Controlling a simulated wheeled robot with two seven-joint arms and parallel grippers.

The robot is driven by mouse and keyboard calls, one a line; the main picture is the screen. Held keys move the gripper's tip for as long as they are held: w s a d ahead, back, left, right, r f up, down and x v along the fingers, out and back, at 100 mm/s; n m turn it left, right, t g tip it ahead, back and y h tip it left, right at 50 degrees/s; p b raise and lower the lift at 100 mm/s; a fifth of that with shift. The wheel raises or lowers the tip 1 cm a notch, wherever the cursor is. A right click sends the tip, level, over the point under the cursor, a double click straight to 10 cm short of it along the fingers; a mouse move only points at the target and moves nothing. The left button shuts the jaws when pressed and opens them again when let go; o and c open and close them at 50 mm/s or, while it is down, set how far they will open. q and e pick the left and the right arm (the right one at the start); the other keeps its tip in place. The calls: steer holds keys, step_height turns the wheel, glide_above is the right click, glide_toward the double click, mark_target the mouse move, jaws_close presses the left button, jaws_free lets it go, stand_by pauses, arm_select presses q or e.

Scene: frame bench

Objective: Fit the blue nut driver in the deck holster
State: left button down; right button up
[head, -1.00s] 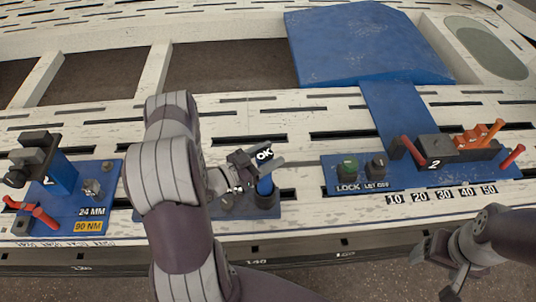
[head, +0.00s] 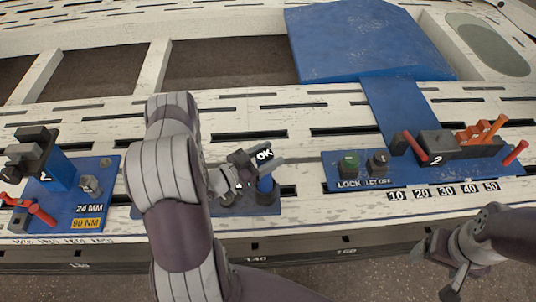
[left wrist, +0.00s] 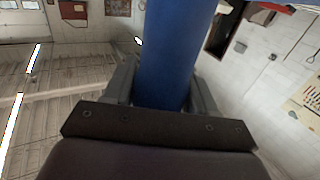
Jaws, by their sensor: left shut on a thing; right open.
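The blue nut driver (head: 265,184) stands roughly upright over a dark socket on the blue plate in the middle of the bench, which looks like the deck holster (head: 267,199). Its lower end is hidden, so I cannot tell how deep it sits. My left gripper (head: 262,169) is shut on the driver. In the left wrist view the driver's thick blue body (left wrist: 178,55) lies between the two fingers (left wrist: 160,92). My right gripper (head: 437,270) is open and empty, off the bench's front edge at the lower right.
A blue plate with LOCK and LET OFF buttons (head: 348,165) and a lever block (head: 437,146) is to the right. A clamp-like fixture (head: 58,172) is at the left. My left arm hides part of the middle plate.

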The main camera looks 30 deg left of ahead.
arm_select(q)
steer(key=shift+f, duration=0.2)
steer(key=shift+c, duration=1.3)
jaws_free()
steer(key=p+v, duration=0.1)
steer(key=v, duration=1.1)
steer(key=shift+s+a, duration=0.15)
steer(key=shift+s, duration=0.15)
